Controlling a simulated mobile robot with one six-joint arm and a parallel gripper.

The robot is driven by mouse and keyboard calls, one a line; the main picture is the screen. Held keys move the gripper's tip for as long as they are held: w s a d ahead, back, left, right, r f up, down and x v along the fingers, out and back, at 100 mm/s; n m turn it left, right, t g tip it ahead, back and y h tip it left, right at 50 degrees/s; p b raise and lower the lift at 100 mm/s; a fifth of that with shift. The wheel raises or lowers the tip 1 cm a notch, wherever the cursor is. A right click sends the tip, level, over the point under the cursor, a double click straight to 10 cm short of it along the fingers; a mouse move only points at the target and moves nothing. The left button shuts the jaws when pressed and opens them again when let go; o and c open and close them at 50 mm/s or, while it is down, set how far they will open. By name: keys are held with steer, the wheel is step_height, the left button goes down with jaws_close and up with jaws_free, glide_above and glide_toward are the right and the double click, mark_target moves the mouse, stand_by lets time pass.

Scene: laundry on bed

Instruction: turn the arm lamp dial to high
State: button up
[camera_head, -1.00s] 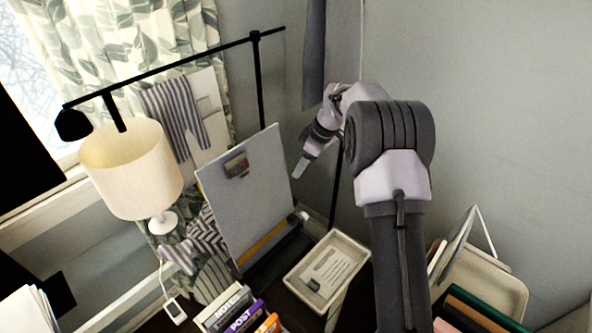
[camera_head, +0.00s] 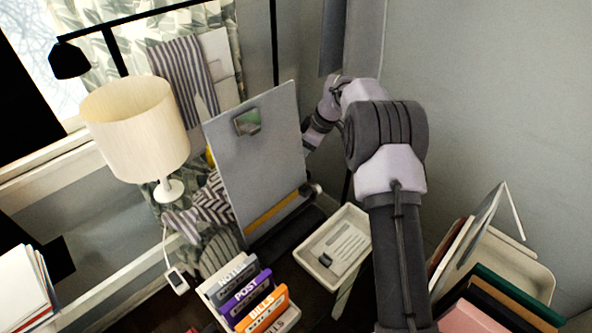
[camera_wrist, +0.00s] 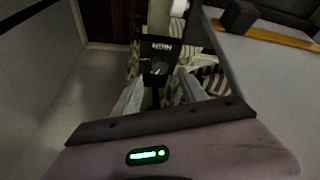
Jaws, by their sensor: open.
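The black arm lamp has its head (camera_head: 70,60) at the upper left in the head view, with a long thin arm and an upright pole (camera_head: 274,45). In the wrist view a small black box (camera_wrist: 150,50) carries white lettering too small to read surely, with a round dial (camera_wrist: 158,68) below it. My gripper (camera_wrist: 158,92) is open and empty, its two pale fingers apart below the dial. I cannot tell whether they touch it. In the head view the grey board hides my fingertips, and the dial does not show.
The grey upright board (camera_head: 255,150) stands close beside my wrist. A cream tray (camera_head: 310,262) and several labelled boxes (camera_head: 245,290) lie in front. A white table lamp (camera_head: 135,130) stands at the left. Bare wall (camera_head: 500,100) is at the right.

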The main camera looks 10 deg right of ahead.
steer(key=b+x, duration=0.1)
steer(key=x, duration=0.5)
steer(key=shift+w+a+f+b, duration=0.1)
steer(key=shift+f+b, duration=0.1)
steer(key=shift+b, duration=0.1)
